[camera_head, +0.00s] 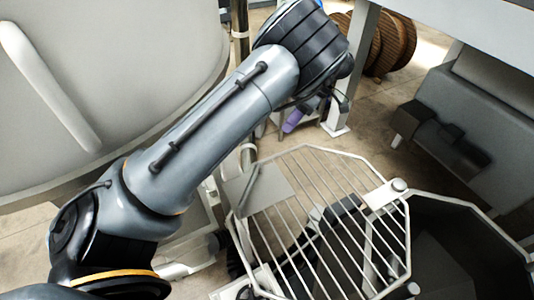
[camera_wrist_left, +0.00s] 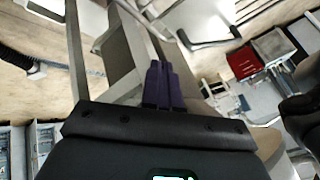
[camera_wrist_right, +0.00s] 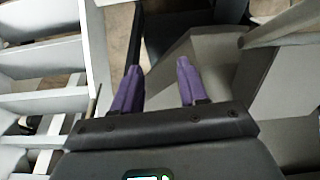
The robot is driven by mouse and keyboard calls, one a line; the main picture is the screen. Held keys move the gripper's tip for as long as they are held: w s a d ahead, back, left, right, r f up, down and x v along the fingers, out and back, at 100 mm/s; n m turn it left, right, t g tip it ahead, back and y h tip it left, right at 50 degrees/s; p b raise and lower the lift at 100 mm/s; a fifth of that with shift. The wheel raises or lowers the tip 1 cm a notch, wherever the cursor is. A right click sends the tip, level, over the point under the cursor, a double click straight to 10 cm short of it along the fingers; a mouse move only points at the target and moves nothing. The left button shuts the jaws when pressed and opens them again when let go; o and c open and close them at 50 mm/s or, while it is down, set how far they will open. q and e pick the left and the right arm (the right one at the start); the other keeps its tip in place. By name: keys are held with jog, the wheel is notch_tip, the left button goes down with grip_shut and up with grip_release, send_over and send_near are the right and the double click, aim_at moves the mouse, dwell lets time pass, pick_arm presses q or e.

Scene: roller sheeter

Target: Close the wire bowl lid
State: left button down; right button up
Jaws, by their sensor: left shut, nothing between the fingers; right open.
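The wire lid (camera_head: 318,178) is an octagonal frame with parallel light bars, standing raised and tilted in the lower middle of the head view. The bowl (camera_head: 455,222) is a dark, open octagonal container to its right, with its mouth uncovered. My left gripper (camera_head: 296,118) is beyond the lid's upper left edge, apart from it. In the left wrist view its purple fingers (camera_wrist_left: 161,82) are together with nothing between them. My right gripper (camera_wrist_right: 155,82) is open and empty in the right wrist view, with pale bars to its left and grey surfaces ahead. I cannot make it out in the head view.
A large pale vat (camera_head: 120,70) fills the upper left. A grey machine body (camera_head: 470,110) stands at the right, and a pale leg (camera_head: 352,70) comes down near my left gripper. Wooden spools (camera_head: 385,45) stand at the back. Tiled floor is free between them.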

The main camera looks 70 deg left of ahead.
pick_arm(q)
send_near(268, 166)
jog(key=shift+s+a+f+b, duration=0.2)
jog(key=shift+s+a, duration=0.2)
jog(key=shift+a, duration=0.2)
jog(key=shift+s+a+f+b, duration=0.1)
jog(key=shift+s+a+b, duration=0.05)
jog(key=shift+s+a, duration=0.35)
jog(key=shift+s+d+f+p, duration=0.2)
jog(key=shift+s+f+p, duration=0.15)
jog(key=shift+s, duration=0.2)
jog(key=shift+s+d+f+p, duration=0.25)
jog(key=shift+s+f, duration=0.15)
jog(key=shift+s, duration=0.2)
jog(key=shift+s+d+p, duration=0.3)
jog(key=shift+s+d, duration=0.2)
jog(key=shift+s, duration=0.05)
jog(key=shift+s+d+f, duration=0.2)
jog(key=shift+s+d, duration=0.05)
jog(key=shift+s, duration=0.1)
